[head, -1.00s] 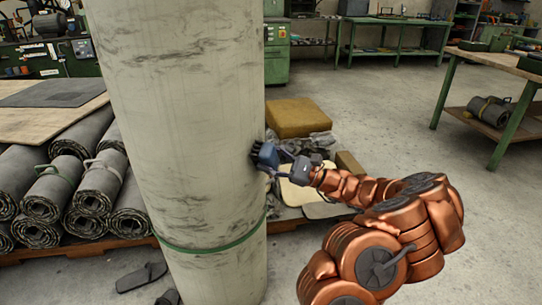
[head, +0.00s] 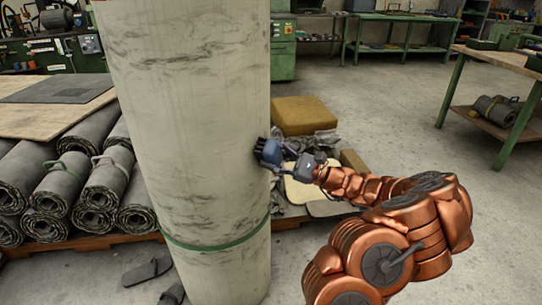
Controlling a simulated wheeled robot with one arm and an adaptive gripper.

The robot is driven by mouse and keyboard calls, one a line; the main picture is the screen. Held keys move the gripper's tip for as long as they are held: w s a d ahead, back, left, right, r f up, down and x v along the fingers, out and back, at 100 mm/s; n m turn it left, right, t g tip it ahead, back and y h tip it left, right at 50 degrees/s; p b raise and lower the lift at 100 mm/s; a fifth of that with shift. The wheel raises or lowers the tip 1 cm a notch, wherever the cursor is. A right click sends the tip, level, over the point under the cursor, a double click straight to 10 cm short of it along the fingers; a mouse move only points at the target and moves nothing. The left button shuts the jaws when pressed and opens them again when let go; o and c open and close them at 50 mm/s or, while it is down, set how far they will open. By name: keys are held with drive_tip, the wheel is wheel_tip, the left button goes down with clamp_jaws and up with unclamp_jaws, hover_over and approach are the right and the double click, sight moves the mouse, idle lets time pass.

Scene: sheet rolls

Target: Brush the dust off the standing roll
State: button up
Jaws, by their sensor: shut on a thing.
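The standing roll (head: 190,130) is a tall, pale cylinder upright in the middle of the head view, with a green band (head: 220,243) around its lower part. Dark grey dust smudges mark its upper part, and fainter ones show lower down. My gripper (head: 287,157) is at the roll's right side, shut on a blue brush (head: 270,151). The brush's dark bristles face the roll and appear to touch its right edge; exact contact is hard to tell.
Dark sheet rolls (head: 60,190) lie stacked on a low pallet at left. A yellow block (head: 303,115) and rags lie behind my gripper. A green-legged workbench (head: 500,62) stands at right. Two dark flat pieces (head: 147,271) lie on the floor by the roll's base. Floor at right is open.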

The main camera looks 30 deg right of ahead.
sight(268, 134)
drive_tip(key=shift+w+d+p, duration=0.5)
drive_tip(key=shift+w+d, duration=0.3)
drive_tip(key=shift+d, duration=0.25)
drive_tip(key=shift+d, duration=0.1)
drive_tip(key=shift+w+d+p, duration=0.3)
drive_tip(key=shift+w+d, duration=0.15)
drive_tip(key=shift+d, duration=0.25)
drive_tip(key=shift+w+d+p, duration=0.25)
drive_tip(key=shift+w+d, duration=0.2)
drive_tip(key=shift+d, duration=0.25)
drive_tip(key=shift+w+r+p, duration=0.1)
drive_tip(key=shift+r+p, duration=0.4)
drive_tip(key=shift+r, duration=0.35)
drive_tip(key=shift+s+a+b, duration=0.1)
drive_tip(key=shift+s+a, duration=0.45)
drive_tip(key=shift+a, duration=0.25)
drive_tip(key=shift+s+a+b, duration=0.1)
drive_tip(key=shift+s+a, duration=0.45)
drive_tip(key=shift+a, duration=0.25)
drive_tip(key=shift+s+a+b, duration=0.1)
drive_tip(key=shift+s+a, duration=0.45)
drive_tip(key=shift+a, duration=0.25)
drive_tip(key=shift+s+a, duration=0.35)
drive_tip(key=shift+a, duration=0.45)
